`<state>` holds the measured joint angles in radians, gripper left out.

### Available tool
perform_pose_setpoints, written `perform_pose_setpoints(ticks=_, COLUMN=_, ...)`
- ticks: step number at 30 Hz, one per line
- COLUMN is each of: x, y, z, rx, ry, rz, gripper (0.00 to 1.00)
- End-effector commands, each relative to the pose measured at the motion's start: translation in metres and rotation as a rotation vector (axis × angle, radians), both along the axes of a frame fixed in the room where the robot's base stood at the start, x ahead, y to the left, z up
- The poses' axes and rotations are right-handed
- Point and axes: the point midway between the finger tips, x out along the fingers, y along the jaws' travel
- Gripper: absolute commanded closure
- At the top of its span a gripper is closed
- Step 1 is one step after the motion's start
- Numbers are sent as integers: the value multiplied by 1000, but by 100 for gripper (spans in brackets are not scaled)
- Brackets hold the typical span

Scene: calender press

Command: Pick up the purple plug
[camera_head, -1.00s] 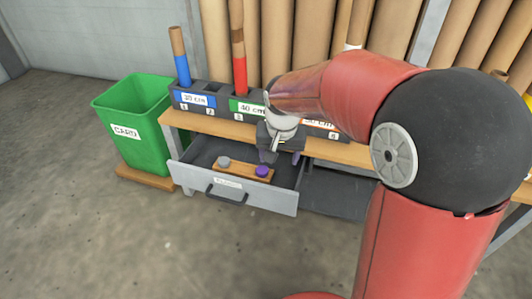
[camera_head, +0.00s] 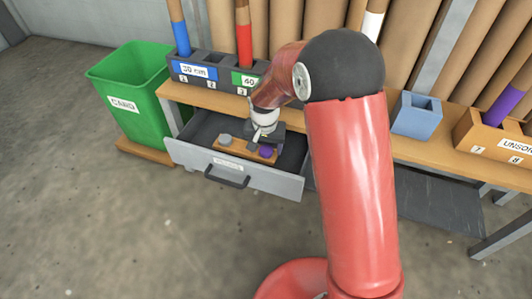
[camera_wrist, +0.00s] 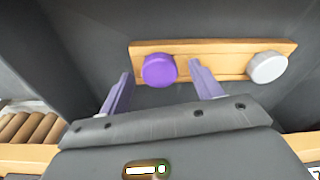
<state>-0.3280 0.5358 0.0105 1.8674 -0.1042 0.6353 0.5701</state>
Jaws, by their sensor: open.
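The purple plug (camera_head: 266,152) is a round cap on a wooden strip (camera_head: 242,151) inside the open drawer (camera_head: 207,138). In the wrist view the purple plug (camera_wrist: 160,70) sits toward the left end of the strip. My gripper (camera_wrist: 160,82) is open, with one purple finger on each side of the plug in that view. I cannot tell whether the fingertips are level with the plug or above it. In the head view my gripper (camera_head: 265,142) is over the drawer close to the plug, its fingers mostly hidden.
A grey plug (camera_head: 225,140) sits on the same strip. Drawer walls and front (camera_head: 228,176) surround it, under the wooden bench (camera_head: 215,99). A green bin (camera_head: 138,100) stands left.

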Motion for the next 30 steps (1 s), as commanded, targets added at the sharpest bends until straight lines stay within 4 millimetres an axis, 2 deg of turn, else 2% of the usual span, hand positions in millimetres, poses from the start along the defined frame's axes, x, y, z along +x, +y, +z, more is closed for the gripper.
perform_pose_setpoints(ticks=8, x=1, y=0, z=-4, rx=1, ry=-2, rz=0, gripper=36)
perform_pose_setpoints(ticks=19, x=1, y=0, z=-4, rx=1, ry=-1, rz=1, gripper=83)
perform_pose_setpoints(ticks=30, x=1, y=0, z=3, rx=1, ry=-2, rz=0, gripper=83)
